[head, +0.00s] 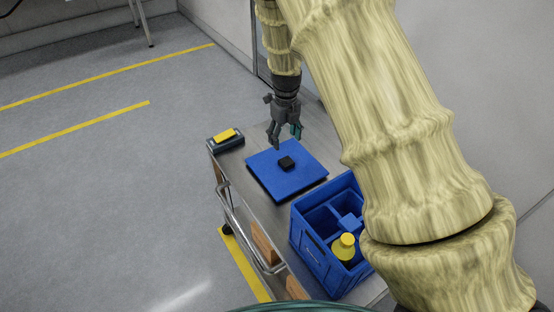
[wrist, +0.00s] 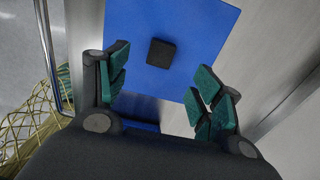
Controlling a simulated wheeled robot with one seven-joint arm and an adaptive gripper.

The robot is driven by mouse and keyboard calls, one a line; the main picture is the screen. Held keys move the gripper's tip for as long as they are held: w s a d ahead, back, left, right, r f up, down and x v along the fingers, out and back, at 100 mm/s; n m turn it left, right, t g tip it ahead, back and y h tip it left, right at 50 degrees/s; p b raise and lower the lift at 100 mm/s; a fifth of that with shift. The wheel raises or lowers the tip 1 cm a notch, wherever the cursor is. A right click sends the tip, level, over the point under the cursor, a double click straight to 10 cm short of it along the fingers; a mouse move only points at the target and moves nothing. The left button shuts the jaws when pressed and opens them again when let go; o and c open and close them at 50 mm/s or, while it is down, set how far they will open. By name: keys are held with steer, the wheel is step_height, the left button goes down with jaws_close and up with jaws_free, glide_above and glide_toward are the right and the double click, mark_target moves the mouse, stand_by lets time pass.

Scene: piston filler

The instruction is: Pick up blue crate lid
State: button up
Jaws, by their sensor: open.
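The blue crate lid (head: 272,179) lies flat on the metal cart top. It is a blue square plate with a small black block-shaped handle (head: 286,163) near its middle. In the wrist view the lid (wrist: 205,35) and the black handle (wrist: 161,52) show ahead of the fingers. My gripper (head: 286,143) hangs above the lid, pointing down, in the head view. In the wrist view my gripper (wrist: 165,95) is open, with its teal-padded fingers apart and nothing between them. The handle appears beyond the fingertips, nearer the left finger.
A blue crate (head: 318,251) with compartments stands on the cart, in front of the lid, holding a yellow-capped bottle (head: 344,248). A dark tray with a yellow item (head: 225,135) sits at the cart's far left corner. A wall is close on the right.

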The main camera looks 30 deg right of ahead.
mark_target(286, 161)
steer(key=f, duration=0.1)
steer(key=s+f, duration=0.1)
steer(key=shift+s+d+f+p, duration=0.1)
steer(key=shift+s+f+p, duration=0.2)
steer(key=shift+p, duration=0.1)
steer(key=f, duration=0.1)
steer(key=w+f, duration=0.1)
steer(key=f, duration=0.1)
steer(key=shift+w+f, duration=0.15)
steer(key=shift+w, duration=0.15)
steer(key=shift+s+d+f+p, duration=0.15)
steer(key=shift+s+f+p, duration=0.35)
steer(key=shift+p, duration=0.2)
step_height(286, 161, down, 3)
steer(key=shift+w+f+p, duration=0.15)
steer(key=shift+f+p, duration=0.05)
steer(key=shift+p, duration=0.15)
steer(key=shift+r, duration=0.1)
